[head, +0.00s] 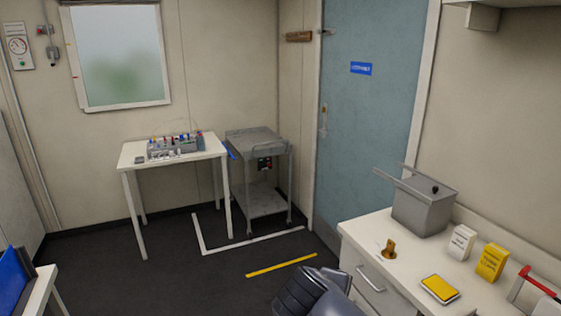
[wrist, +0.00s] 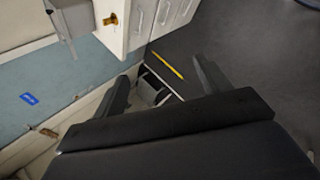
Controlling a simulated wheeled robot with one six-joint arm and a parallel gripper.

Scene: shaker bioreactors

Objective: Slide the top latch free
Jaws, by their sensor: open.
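The blue-grey door (head: 370,110) stands at the back right, and it appears closed. A small latch (head: 327,32) shows at its upper left edge, beside a brown wooden block (head: 298,36) on the wall; fine detail is too small to tell. A handle (head: 323,118) sits lower on the same edge. The door (wrist: 60,75) also shows at left in the wrist view, turned over. My gripper (wrist: 160,68) is open and empty, its two dark fingers wide apart, away from the door and latch. Part of my arm shows at the bottom of the head view.
A white counter (head: 350,232) at right carries a grey metal box (head: 423,208), a brass piece (head: 389,250) and small boxes. A grey trolley (head: 265,210) and a white table (head: 127,157) stand left of the door. Floor between is clear, with a yellow strip (head: 281,265).

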